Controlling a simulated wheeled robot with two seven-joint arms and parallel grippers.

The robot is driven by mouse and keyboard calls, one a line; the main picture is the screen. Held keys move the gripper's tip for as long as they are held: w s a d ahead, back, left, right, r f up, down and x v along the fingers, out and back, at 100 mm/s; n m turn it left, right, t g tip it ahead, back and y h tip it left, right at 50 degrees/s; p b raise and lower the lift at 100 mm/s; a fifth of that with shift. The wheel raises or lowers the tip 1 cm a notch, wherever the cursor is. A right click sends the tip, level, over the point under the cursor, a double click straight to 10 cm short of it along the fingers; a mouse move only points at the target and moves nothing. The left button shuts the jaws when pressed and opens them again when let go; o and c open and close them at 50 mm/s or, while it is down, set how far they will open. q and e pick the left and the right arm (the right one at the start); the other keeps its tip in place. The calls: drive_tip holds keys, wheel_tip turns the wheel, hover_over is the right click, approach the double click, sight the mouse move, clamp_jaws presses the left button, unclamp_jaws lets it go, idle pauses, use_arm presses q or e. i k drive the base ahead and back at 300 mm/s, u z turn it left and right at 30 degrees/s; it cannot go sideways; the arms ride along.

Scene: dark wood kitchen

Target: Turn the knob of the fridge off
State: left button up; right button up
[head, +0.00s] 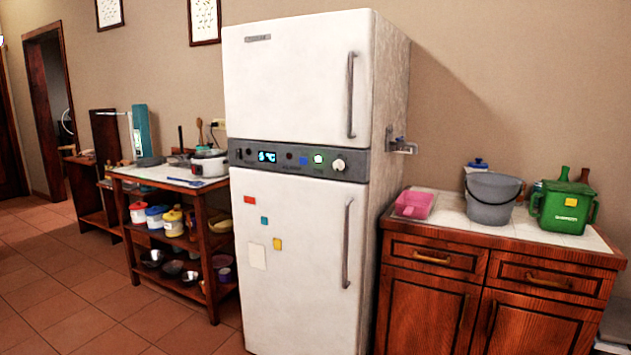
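A tall white fridge (300,240) stands against the wall in the middle of the head view, with its upper and lower doors shut. A dark grey control panel (260,157) runs between the doors. It has a blue lit display (267,157), small buttons and a whitish light. A round white knob (338,165) sits at the panel's right end. Its pointer direction is too small to tell. Neither of my grippers is in view.
A wooden cabinet (430,300) right of the fridge bears a grey bucket (490,200), a pink container (413,204) and a green box (565,207). A shelved table (160,178) with pots stands left. The tiled floor (60,300) at front left is clear.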

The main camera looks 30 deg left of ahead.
sight(338, 164)
drive_tip(key=z, duration=1.05)
drive_tip(key=k, duration=0.15)
drive_tip(key=u, duration=2.55)
drive_tip(key=i, duration=2)
drive_tip(key=z, duration=0.95)
